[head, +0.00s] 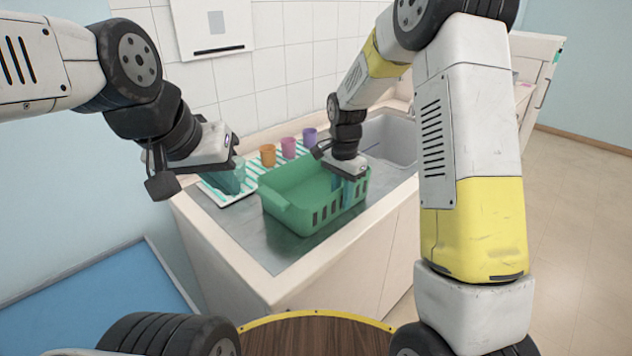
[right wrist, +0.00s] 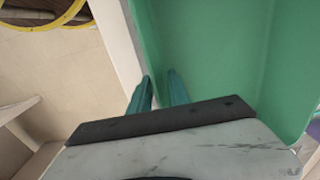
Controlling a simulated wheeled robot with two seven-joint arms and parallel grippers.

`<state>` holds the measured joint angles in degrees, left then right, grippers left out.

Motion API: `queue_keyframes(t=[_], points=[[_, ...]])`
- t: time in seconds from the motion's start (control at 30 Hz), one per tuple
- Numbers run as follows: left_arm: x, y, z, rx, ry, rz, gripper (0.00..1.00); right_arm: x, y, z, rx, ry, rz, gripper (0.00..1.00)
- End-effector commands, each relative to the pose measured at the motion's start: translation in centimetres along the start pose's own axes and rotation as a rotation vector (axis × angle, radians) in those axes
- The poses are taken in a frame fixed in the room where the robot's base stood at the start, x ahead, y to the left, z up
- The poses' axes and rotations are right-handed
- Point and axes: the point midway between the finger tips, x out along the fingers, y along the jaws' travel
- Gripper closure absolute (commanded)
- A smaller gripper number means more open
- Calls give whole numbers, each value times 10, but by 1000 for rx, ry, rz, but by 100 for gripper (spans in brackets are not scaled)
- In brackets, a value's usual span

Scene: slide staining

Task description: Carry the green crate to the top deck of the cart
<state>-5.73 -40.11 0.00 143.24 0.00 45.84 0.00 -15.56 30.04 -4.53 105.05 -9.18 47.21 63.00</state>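The green crate (head: 291,203) stands upright on the grey steel worktop beside the sink. It looks empty, with slots in its side walls. My right gripper (head: 346,190) points down at the crate's right wall. In the right wrist view its two teal fingers (right wrist: 158,92) stand close together, one on each side of the green crate wall (right wrist: 215,60). Whether they press on the wall is not clear. My left gripper (head: 229,178) is left of the crate, apart from it, over the striped mat; the gap between its fingers is not visible. A round wooden top with yellow rim (head: 315,335), possibly the cart's deck, is at the bottom.
Orange (head: 268,155), pink (head: 288,147) and purple (head: 309,135) cups stand on the striped mat (head: 224,198) behind the crate. The sink (head: 393,140) lies to the right. A raised counter edge (head: 283,281) runs along the front. The floor at right is clear.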

Motion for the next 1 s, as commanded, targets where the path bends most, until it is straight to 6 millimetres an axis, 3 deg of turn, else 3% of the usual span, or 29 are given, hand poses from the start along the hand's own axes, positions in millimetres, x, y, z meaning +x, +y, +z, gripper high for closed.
queue_keyframes(t=[0.03, 0.1, 1.0], points=[[0, 0, 0, 0, 0, 0, 100, 0, 0, 0, 0, 0, 0, 89], [0, 0, 0, 0, 0, 0, 100, 0, 0, 0, 0, 0, 0, 100], [0, 0, 0, 0, 0, 0, 100, 1, 1, 0, -1, -2, 4, 100]])
